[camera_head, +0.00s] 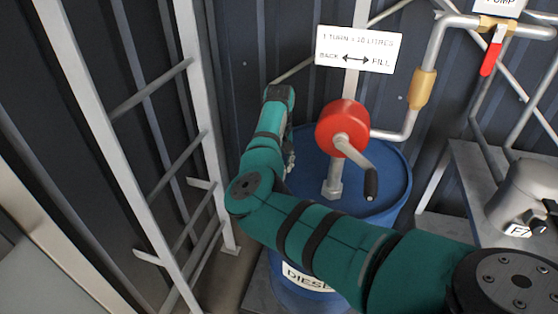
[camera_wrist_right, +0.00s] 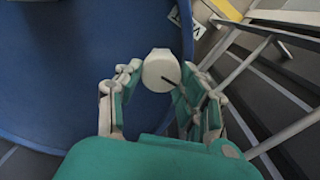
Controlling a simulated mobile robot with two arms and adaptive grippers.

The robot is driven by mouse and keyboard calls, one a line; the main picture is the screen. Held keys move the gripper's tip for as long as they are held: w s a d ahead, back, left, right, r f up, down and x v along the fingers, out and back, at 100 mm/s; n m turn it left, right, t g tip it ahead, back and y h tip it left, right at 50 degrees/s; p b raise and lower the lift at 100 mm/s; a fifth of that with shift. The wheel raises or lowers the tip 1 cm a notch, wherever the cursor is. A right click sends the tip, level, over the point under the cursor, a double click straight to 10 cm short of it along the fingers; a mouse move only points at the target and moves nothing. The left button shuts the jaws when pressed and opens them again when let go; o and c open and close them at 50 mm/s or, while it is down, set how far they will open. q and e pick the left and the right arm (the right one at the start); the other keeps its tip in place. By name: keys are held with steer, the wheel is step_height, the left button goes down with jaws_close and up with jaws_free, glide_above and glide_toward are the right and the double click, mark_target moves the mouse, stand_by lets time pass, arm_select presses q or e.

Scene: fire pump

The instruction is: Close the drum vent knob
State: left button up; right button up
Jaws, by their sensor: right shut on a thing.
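The drum vent knob (camera_wrist_right: 160,72) is a pale round cap with a dark line running from its middle toward the lower right. It sits on the blue drum top (camera_wrist_right: 60,70) in the right wrist view. My right gripper (camera_wrist_right: 160,78) has its two fingers on either side of the knob and is shut on it. In the head view my right arm reaches over the blue drum (camera_head: 390,180); only a little of the gripper shows at the drum's left side, and the knob is hidden there. My left gripper is not in view.
A red hand pump (camera_head: 340,128) with a crank (camera_head: 358,160) stands on the drum, right of my forearm. A grey ladder-like frame (camera_head: 125,150) is on the left. A pipe with a red-handled valve (camera_head: 491,52) and a grey bench (camera_head: 480,165) are on the right.

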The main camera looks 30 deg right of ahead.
steer(key=m+p, duration=0.3)
steer(key=shift+d+r+m, duration=0.1)
steer(key=shift+r+m, duration=0.15)
steer(key=shift+m, duration=0.05)
steer(key=m+p, duration=0.3)
steer(key=m, duration=0.1)
steer(key=shift+s+m, duration=0.1)
steer(key=shift+m, duration=0.2)
steer(key=m+p, duration=0.1)
steer(key=m, duration=0.3)
steer(key=shift+f, duration=0.1)
steer(key=m+p, duration=0.1)
steer(key=m, duration=0.5)
steer(key=shift+s, duration=0.1)
steer(key=o, duration=1.1)
steer(key=shift+f, duration=0.1)
steer(key=shift+o, duration=0.2)
step_height(320, 180, up, 12)
